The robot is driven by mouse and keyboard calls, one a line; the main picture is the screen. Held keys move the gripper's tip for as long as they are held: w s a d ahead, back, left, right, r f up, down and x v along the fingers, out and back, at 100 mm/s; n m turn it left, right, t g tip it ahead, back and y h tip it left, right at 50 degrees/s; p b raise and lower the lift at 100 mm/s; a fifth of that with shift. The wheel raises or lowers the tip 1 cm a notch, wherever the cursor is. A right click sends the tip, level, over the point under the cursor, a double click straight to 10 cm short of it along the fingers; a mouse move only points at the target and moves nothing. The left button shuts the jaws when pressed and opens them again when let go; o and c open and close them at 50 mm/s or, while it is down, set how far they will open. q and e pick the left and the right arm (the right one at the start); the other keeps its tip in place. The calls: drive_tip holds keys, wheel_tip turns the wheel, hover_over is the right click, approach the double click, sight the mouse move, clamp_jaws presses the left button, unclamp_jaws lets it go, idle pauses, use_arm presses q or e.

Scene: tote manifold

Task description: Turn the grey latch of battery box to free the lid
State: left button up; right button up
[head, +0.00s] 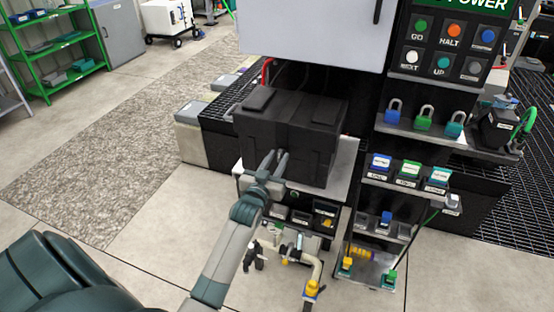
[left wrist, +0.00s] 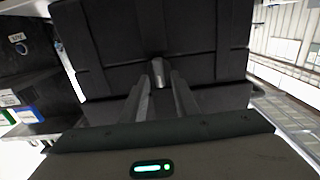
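The black battery box (head: 310,150) stands upright on a light shelf, with its dark lid (head: 295,106) closed on top. My left gripper (head: 275,158) is in front of the box's near face. In the left wrist view the grey latch (left wrist: 158,72) sits on the box's dark face (left wrist: 205,60), just beyond the fingertips. The two fingers of my left gripper (left wrist: 160,84) are apart, with a gap between them and nothing clearly held. I cannot tell whether the tips touch the latch. In the head view the gripper hides the latch. My right gripper is not in view.
The shelf (head: 345,160) under the box has dark bins (head: 300,217) below it. A rack with padlocks (head: 424,118) and labelled blocks (head: 408,172) stands close on the right. A white cabinet (head: 315,30) hangs above and behind. Open floor (head: 150,225) lies to the left.

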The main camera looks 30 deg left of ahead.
use_arm(q)
clamp_jaws()
drive_tip(key=shift+m, duration=0.5)
drive_tip(key=shift+d+m+p, duration=0.1)
drive_tip(key=shift+m+p, duration=0.35)
drive_tip(key=shift+m, duration=0.55)
drive_tip(key=m, duration=0.4)
drive_tip(key=shift+w+d+p, duration=0.1)
drive_tip(key=shift+d+p, duration=0.1)
drive_tip(key=shift+p, duration=0.1)
drive_tip(key=m, duration=0.7)
drive_tip(key=f+m, duration=0.1)
drive_tip(key=m, duration=0.3)
drive_tip(key=shift+d, duration=0.25)
drive_tip(key=shift+f, duration=0.1)
drive_tip(key=shift+o, duration=1.1)
unclamp_jaws()
